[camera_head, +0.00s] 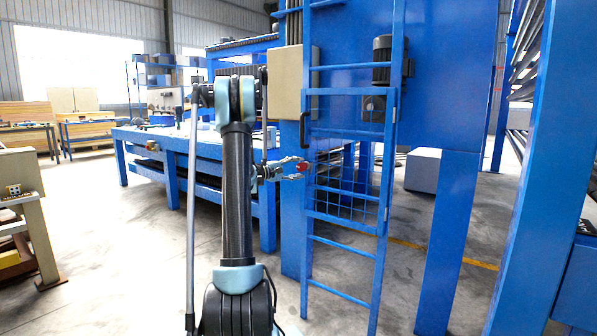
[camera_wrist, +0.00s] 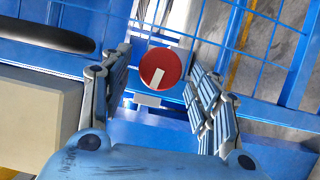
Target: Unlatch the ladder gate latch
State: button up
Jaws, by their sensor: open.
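The ladder gate (camera_head: 348,130) is a blue frame with a wire mesh panel, standing across the blue ladder right of my arm. The latch is a round red knob with a white bar mark, seen at the gate's left edge (camera_head: 303,166) and face-on in the wrist view (camera_wrist: 161,68). The white bar is slightly tilted from upright in that view. My gripper (camera_head: 295,169) is open at the knob. In the wrist view its two ribbed fingers (camera_wrist: 160,82) stand left and right of the knob, with visible gaps on both sides. Whether either finger touches is not clear.
A black handle (camera_head: 303,130) sits on the gate's left side above the knob; it shows at upper left in the wrist view (camera_wrist: 45,35). A beige box (camera_head: 285,82) is mounted above. A blue table (camera_head: 152,140) stands behind my arm. Open floor lies left.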

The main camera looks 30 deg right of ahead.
jog(key=a, duration=1)
jog(key=shift+f, duration=0.15)
